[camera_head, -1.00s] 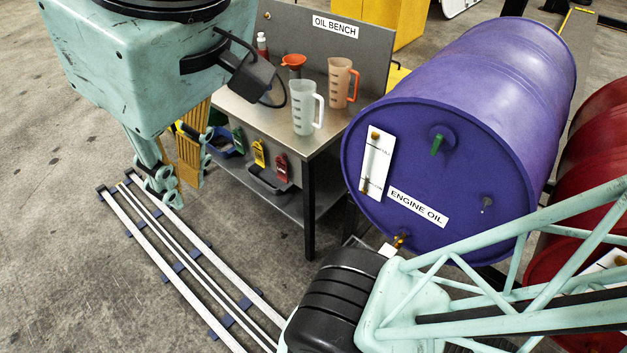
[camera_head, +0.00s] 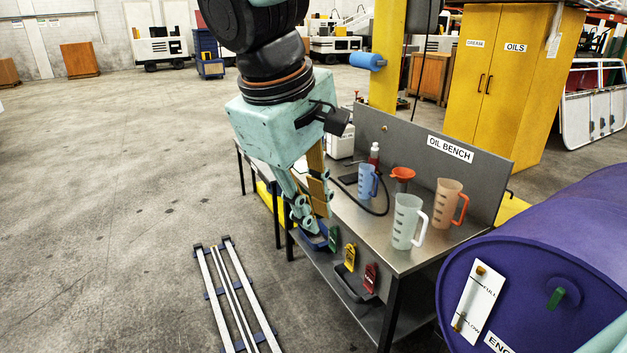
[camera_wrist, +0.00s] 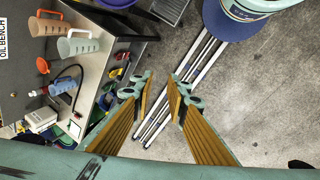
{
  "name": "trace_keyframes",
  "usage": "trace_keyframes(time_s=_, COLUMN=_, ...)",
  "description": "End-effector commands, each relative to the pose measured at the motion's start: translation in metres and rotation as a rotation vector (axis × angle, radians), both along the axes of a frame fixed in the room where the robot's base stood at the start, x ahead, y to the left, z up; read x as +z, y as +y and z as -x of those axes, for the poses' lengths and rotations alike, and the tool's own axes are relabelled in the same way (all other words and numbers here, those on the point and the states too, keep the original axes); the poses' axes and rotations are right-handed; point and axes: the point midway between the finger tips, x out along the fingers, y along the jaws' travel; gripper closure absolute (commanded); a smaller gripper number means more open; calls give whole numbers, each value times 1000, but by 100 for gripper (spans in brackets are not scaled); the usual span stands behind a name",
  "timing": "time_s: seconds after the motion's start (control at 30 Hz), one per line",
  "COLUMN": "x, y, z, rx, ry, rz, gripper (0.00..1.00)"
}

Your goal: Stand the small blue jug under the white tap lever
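The small blue jug (camera_head: 367,182) stands upright on the bench's metal top, left of the red funnel. In the wrist view the blue jug (camera_wrist: 63,86) is at the left, apart from my fingers. My gripper (camera_head: 311,213) hangs over the bench's front edge, in front of and to the left of the jug. In the wrist view my gripper (camera_wrist: 160,90) is open, with only floor and rails between its fingers. The white tap lever is out of view in the head view now; the purple drum (camera_head: 528,268) shows only its upper part.
The bench's back panel (camera_head: 480,160) rises behind. Floor rails (camera_head: 232,300) lie at the left.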

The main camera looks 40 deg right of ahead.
Motion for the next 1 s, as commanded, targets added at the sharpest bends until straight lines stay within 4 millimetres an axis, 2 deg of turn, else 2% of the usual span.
trace_keyframes(time_s=1.0, x=-20, y=-171, z=-116, rx=139, ry=357, rz=335, gripper=86)
